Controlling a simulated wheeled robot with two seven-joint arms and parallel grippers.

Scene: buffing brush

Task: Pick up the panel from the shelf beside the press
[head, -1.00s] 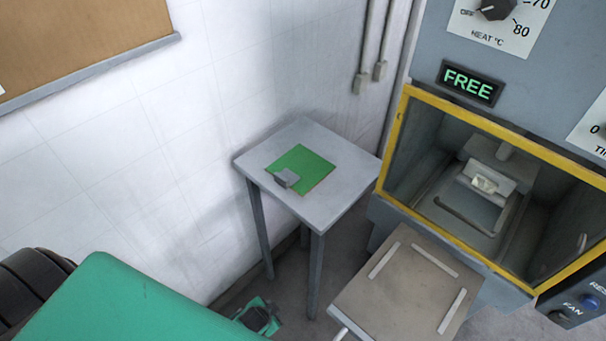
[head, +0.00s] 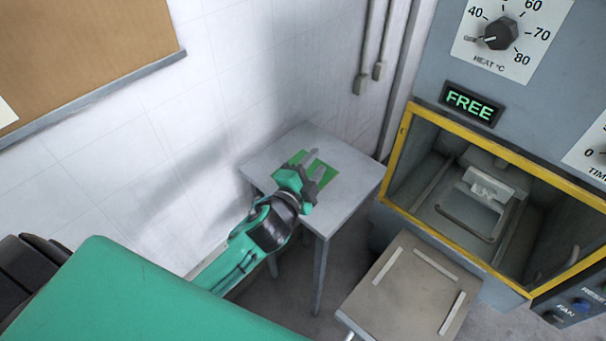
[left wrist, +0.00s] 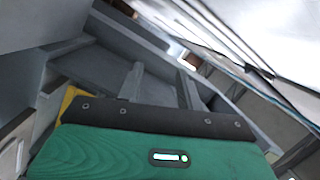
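The green panel (head: 327,172) lies flat on the small grey shelf table (head: 352,190) beside the press. My left gripper (head: 316,170) is over the panel and covers part of it, including the place of the small grey block on it. Whether the fingers touch or hold anything cannot be made out, nor can their opening. My right gripper is not in view.
The press (head: 460,135) stands right of the table, its yellow-framed chamber (head: 500,140) open and its sign reading FREE (head: 472,104). A brown plate with light strips (head: 412,290) sits in front of it. A white wall (head: 150,150) is close behind the table.

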